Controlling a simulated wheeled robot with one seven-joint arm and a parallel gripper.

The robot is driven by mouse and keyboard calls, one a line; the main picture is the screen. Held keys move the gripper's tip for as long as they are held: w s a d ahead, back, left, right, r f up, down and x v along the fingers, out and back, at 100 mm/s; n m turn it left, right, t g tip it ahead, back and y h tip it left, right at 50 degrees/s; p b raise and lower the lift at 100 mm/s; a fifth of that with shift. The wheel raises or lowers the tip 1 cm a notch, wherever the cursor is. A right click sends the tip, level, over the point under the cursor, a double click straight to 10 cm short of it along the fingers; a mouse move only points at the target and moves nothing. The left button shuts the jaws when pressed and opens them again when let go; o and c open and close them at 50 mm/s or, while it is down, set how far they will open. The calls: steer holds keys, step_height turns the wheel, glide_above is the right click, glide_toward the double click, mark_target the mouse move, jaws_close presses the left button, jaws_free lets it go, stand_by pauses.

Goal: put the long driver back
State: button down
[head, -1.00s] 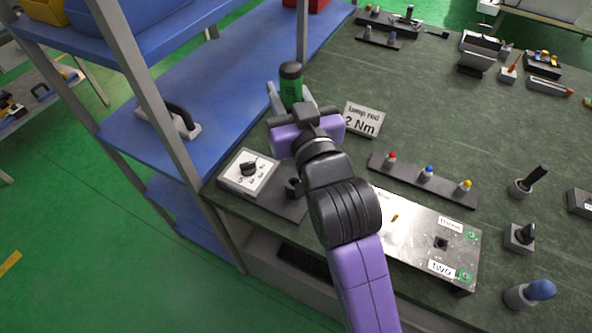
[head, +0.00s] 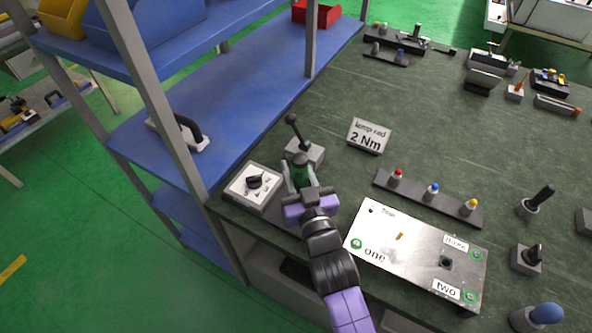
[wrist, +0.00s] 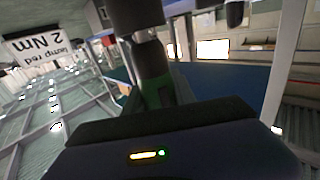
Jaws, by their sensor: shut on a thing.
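My gripper (head: 302,190) is shut on the long driver (head: 302,174), which has a green-and-black handle. The driver is roughly upright over the near left part of the bench, just right of the white dial box (head: 254,187). The wrist view shows the dark green handle (wrist: 152,85) between my fingers. The driver's lower end is hidden, so I cannot tell whether it touches or sits in anything. A dark plate (head: 279,220) beside the dial box is partly covered by my gripper and arm.
A grey block (head: 308,153) with a black ball-ended lever stands just behind the driver. The "2 Nm" sign (head: 369,136) is behind right. A strip with coloured knobs (head: 432,195) and a metal panel (head: 412,250) lie right. A blue shelf rack (head: 235,110) borders the left.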

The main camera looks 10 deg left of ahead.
steer(key=shift+f, duration=0.35)
steer(key=shift+f, duration=0.1)
steer(key=shift+f, duration=0.1)
steer(key=c, duration=1)
jaws_free()
steer(key=shift+r, duration=0.3)
steer(key=b+v, duration=0.1)
steer(key=v, duration=1.1)
steer(key=shift+f, duration=0.1)
steer(key=shift+d, duration=0.1)
